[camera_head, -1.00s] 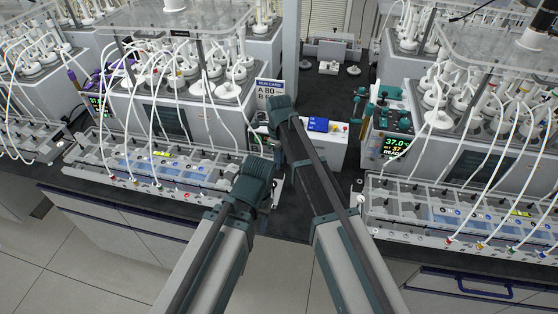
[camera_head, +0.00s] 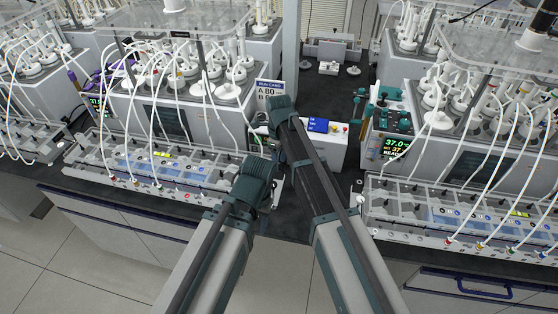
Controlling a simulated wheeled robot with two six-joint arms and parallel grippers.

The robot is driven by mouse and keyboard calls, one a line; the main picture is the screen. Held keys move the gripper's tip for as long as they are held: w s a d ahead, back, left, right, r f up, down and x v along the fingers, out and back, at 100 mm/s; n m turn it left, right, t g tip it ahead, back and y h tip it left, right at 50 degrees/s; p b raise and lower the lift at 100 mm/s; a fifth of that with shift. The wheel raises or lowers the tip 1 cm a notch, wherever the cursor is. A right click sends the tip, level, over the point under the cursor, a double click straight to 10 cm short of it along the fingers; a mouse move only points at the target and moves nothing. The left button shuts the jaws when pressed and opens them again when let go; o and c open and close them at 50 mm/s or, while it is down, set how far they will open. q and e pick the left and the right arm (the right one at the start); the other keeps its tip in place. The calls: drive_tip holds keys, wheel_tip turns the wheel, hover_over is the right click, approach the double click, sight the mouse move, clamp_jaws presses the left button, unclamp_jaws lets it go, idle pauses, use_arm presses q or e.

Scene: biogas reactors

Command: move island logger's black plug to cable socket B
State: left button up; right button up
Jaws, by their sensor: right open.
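The island logger appears to be the white box (camera_head: 328,148) with a blue display and yellow and red buttons, on the dark bench between the two reactor stations. My right arm crosses in front of its left part. My right gripper (camera_head: 272,148) is small and dark, by the logger's left end, mostly hidden by my arm; it is open. I cannot make out its fingertips clearly. My left arm ends in front of the bench edge, and its gripper is largely hidden behind the arm. I cannot pick out the black plug or cable socket B.
Reactor stations with many white tubes stand left and right. A teal-handled rack (camera_head: 389,118) is beside the right station's display (camera_head: 396,147).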

wheel_tip(320, 180, up, 14)
drive_tip(key=p, duration=1.3)
drive_tip(key=shift+f, duration=0.2)
drive_tip(key=s+d+n, duration=1.6)
drive_tip(key=s+n, duration=0.3)
drive_tip(key=n, duration=0.4)
drive_tip(key=s+a+f+n+b, duration=0.2)
drive_tip(key=a+f+b, duration=0.3)
drive_tip(key=f+b, duration=0.2)
drive_tip(key=s+a+f+n+h+b, duration=0.1)
drive_tip(key=s+a+f+n+b, duration=0.1)
drive_tip(key=a+f+b, duration=0.4)
drive_tip(key=shift+s+a+f+n+b, duration=0.15)
drive_tip(key=shift+s+f+n+b, duration=0.15)
drive_tip(key=shift+s+f+b, duration=0.3)
drive_tip(key=shift+r, duration=0.1)
drive_tip(key=shift+s, duration=0.1)
